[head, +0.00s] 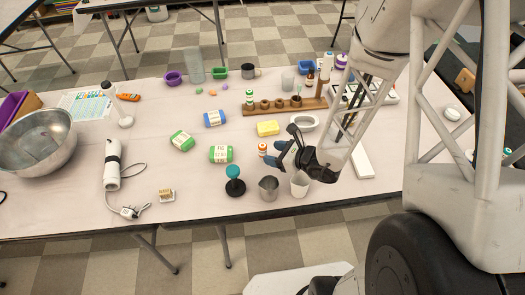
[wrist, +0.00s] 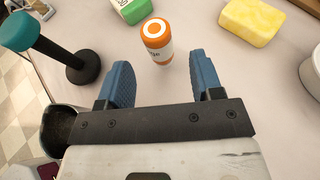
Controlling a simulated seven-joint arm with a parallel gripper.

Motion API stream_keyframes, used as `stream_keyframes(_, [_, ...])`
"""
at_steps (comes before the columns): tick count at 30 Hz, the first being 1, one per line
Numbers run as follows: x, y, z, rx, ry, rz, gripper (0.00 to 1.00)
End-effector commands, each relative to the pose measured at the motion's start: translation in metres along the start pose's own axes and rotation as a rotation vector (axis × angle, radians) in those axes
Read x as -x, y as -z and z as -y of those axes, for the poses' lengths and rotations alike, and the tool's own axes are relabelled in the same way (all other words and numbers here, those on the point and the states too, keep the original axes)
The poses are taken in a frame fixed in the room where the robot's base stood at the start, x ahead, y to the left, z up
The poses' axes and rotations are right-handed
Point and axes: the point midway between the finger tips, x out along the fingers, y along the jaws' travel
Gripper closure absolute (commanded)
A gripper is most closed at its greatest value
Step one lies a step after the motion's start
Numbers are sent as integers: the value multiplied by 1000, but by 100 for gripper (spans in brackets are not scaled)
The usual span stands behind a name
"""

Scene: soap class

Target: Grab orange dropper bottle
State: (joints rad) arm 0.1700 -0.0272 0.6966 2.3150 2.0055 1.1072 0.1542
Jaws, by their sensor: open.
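The orange dropper bottle (wrist: 157,42) stands upright on the table in the wrist view, with an orange cap with a white ring and a white label. It is beyond my fingertips, roughly centred between them. In the head view the bottle (head: 262,149) shows as a small orange and white shape just left of my gripper. My gripper (wrist: 162,78) is open and empty, with blue finger pads on either side. In the head view my gripper (head: 279,153) hangs over the table near its front edge, right of the bottle.
A teal-topped stamp (head: 235,180) stands left of my gripper. A metal cup (head: 268,188) and a white cup (head: 300,184) stand close below it. A yellow sponge (head: 268,128) lies behind, and a green-wrapped block (head: 220,154) lies left. A wooden rack (head: 285,105) is farther back.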

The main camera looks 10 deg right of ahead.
Motion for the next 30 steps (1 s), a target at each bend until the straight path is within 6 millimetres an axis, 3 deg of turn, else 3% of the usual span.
stream_keyframes(8, [-5,0,0,0,-1,0,40])
stream_keyframes(22, [-43,0,0,0,-2,0,40])
stream_keyframes(30, [-50,0,0,-1,0,0,40])
